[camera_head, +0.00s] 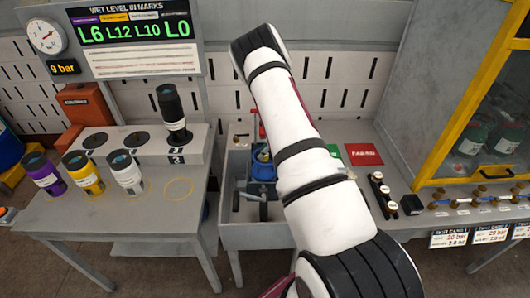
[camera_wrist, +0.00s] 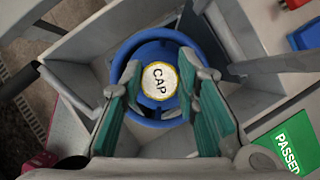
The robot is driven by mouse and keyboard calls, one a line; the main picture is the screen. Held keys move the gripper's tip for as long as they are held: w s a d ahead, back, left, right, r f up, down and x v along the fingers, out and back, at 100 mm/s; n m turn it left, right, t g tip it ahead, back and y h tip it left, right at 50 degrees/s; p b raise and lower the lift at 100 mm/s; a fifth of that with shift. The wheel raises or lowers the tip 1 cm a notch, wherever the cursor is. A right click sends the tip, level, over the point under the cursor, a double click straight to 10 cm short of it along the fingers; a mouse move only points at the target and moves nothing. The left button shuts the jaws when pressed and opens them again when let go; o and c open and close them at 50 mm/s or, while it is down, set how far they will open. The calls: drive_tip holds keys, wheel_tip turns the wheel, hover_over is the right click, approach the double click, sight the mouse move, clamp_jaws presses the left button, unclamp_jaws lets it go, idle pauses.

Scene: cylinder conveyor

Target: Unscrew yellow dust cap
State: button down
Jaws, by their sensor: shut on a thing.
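The yellow dust cap (camera_wrist: 159,81) has a white top marked CAP and a yellow rim. It sits at the middle of the round blue collar of a cylinder (camera_wrist: 137,48) in the wrist view. My gripper (camera_wrist: 160,88) has green-padded fingers on either side of the cap and is shut on it. The finger contact is partly hidden by the fingertips. In the head view the blue cylinder (camera_head: 263,168) stands in a grey basin (camera_head: 240,236), partly hidden by my arm. My gripper is not clearly visible there.
A green PASSED mat (camera_wrist: 290,142) and a red FAILED mat (camera_head: 363,154) lie right of the basin. Purple (camera_head: 45,175), yellow (camera_head: 84,175), white (camera_head: 126,173) and black (camera_head: 172,112) containers stand on the left bench. A yellow-framed cabinet (camera_head: 458,112) stands at the right.

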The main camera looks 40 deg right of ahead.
drive_tip(key=shift+a+n+y, duration=0.1)
drive_tip(key=shift+n+y, duration=0.2)
drive_tip(key=shift+n, duration=0.5)
drive_tip(key=n+g, duration=0.1)
drive_tip(key=n, duration=0.1)
drive_tip(key=shift+n+y, duration=0.3)
drive_tip(key=shift+y, duration=0.1)
drive_tip(key=n, duration=0.2)
drive_tip(key=shift+w+n+g+y, duration=0.1)
drive_tip(key=shift+n+g+y, duration=0.3)
drive_tip(key=shift+n, duration=0.3)
